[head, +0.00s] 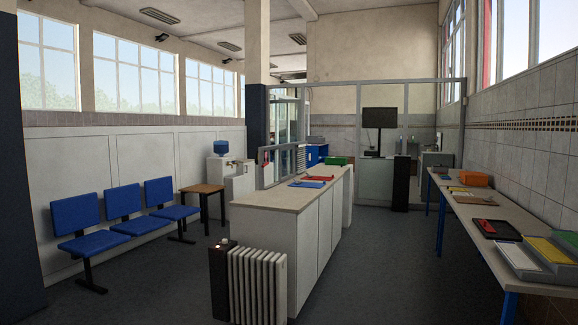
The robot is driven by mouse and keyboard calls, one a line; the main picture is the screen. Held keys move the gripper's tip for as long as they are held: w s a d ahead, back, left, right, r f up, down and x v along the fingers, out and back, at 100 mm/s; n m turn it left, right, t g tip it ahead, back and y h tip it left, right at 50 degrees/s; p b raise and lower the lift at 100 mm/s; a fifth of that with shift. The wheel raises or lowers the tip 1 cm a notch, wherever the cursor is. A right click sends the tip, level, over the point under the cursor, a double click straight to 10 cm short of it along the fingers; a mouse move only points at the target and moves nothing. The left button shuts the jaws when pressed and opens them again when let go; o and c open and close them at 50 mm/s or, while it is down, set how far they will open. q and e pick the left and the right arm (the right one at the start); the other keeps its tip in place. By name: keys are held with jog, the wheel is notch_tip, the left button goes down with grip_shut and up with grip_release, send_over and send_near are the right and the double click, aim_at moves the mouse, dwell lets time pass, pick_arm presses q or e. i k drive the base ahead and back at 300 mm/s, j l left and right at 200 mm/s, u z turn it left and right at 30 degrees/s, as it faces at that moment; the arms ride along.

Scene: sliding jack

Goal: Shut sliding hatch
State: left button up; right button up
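A framed glass screen (283,165), which looks like the sliding hatch, stands upright along the left side of the long counter (275,196). It is small and far off, and I cannot tell how far its panel is slid open. A small red item (265,161) shows at its near end. Neither of my grippers is in view.
A white radiator (257,285) with a dark box (222,262) stands before the counter. Blue chairs (124,203) and a wooden table (202,190) are at left. A long desk (470,213) runs along the right wall. Open floor (385,265) lies between counter and desk.

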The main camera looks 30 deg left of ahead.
aim_at(280, 179)
jog(key=i+u, duration=0.25)
jog(key=i, duration=4.45)
jog(key=i+l, duration=0.1)
jog(key=i, duration=0.5)
jog(key=i+u, duration=0.15)
jog(key=i, duration=0.5)
jog(key=i+l, duration=0.25)
jog(key=i, duration=0.35)
jog(key=i+u, duration=0.3)
jog(key=u, duration=0.15)
jog(key=i+l+u, duration=0.1)
jog(key=i+u, duration=0.15)
jog(key=u, duration=0.15)
jog(key=i+l+u, duration=0.2)
jog(key=u, duration=0.25)
jog(key=i+l+u, duration=0.5)
jog(key=l+u, duration=0.15)
jog(key=u, duration=0.2)
